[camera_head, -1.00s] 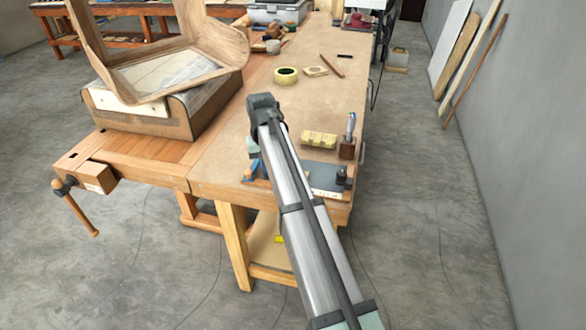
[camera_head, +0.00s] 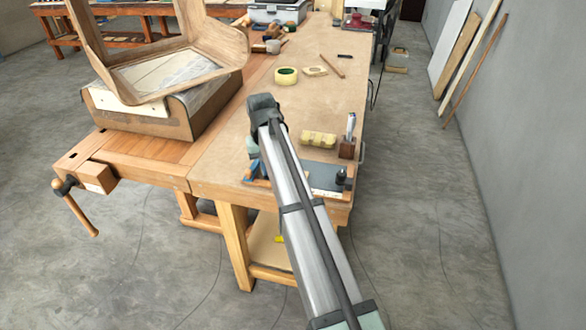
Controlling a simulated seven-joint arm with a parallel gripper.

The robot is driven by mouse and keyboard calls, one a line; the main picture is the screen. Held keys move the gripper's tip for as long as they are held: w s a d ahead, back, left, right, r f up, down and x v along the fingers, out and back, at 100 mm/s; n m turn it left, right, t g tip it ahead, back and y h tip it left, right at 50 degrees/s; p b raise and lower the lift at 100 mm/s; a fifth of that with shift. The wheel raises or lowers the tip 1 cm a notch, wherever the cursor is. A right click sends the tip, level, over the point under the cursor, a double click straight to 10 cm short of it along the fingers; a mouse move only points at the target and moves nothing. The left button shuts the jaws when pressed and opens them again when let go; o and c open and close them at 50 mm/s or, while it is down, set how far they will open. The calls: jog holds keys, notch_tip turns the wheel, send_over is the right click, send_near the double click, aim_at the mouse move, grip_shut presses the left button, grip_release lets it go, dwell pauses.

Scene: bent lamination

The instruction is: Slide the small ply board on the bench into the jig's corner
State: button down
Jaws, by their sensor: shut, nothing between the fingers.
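The jig appears to be the grey plate (camera_head: 318,176) with a pale wooden strip (camera_head: 326,194) along its front edge, at the bench's near right end. My forearm covers its left part, so its corner does not show clearly. A small light board with a hole (camera_head: 315,71) lies farther back on the bench; I cannot tell whether it is the ply board or whether another lies behind my arm. My arm reaches over the jig from the front.
A cream ribbed block (camera_head: 318,138) lies behind the jig. A wooden block holding an upright tool (camera_head: 348,146) stands at the right edge. A tape roll (camera_head: 286,75) and a large bent-wood form (camera_head: 160,70) are farther back.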

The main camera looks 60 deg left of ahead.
jog(key=shift+w+d, duration=0.15)
jog(key=shift+w+d, duration=4)
jog(key=shift+s+a, duration=0.1)
jog(key=shift+s+a, duration=0.3)
jog(key=shift+a, duration=0.05)
jog(key=shift+r, duration=0.1)
jog(key=shift+r, duration=3.4)
